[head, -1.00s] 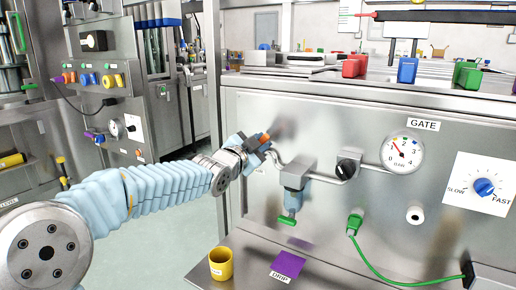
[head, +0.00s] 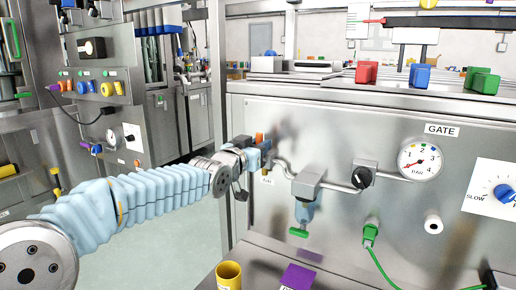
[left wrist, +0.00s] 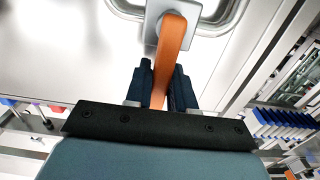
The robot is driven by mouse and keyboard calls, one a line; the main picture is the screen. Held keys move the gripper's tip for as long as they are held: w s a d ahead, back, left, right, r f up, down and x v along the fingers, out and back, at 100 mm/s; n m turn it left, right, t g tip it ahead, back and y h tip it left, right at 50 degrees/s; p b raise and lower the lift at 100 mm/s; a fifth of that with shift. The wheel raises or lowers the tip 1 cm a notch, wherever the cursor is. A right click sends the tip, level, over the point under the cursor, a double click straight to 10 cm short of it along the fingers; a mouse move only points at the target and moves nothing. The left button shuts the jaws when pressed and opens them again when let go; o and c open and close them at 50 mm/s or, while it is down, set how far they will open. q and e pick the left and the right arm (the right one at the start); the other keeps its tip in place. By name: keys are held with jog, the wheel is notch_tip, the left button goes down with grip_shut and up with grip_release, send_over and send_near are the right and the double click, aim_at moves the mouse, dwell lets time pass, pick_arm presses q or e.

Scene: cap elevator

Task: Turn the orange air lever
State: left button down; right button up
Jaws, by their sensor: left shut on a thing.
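The orange air lever (head: 260,138) sits at the left end of the metal pipe on the front of the steel machine. In the left wrist view the lever (left wrist: 173,38) runs from its grey mount down between the dark blue fingers. My left gripper (left wrist: 160,88) is shut on the lever, with a finger on each side. In the head view my left gripper (head: 265,148) partly hides the lever and the pipe's end. My right gripper is not in view.
Right of the lever are a filter unit with a green tap (head: 299,232), a black knob (head: 361,178) and a gauge (head: 420,159). A yellow cup (head: 229,274) and a purple pad (head: 299,277) lie below on the ledge. A green cable hangs from the panel.

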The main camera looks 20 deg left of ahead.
pick_arm(q)
jog(key=shift+a+f, duration=0.1)
dwell(0.4)
jog(key=c, duration=1)
grip_release()
jog(key=shift+c, duration=0.2)
jog(key=s+a, duration=0.1)
jog(key=s, duration=1.2)
jog(key=shift+s, duration=0.4)
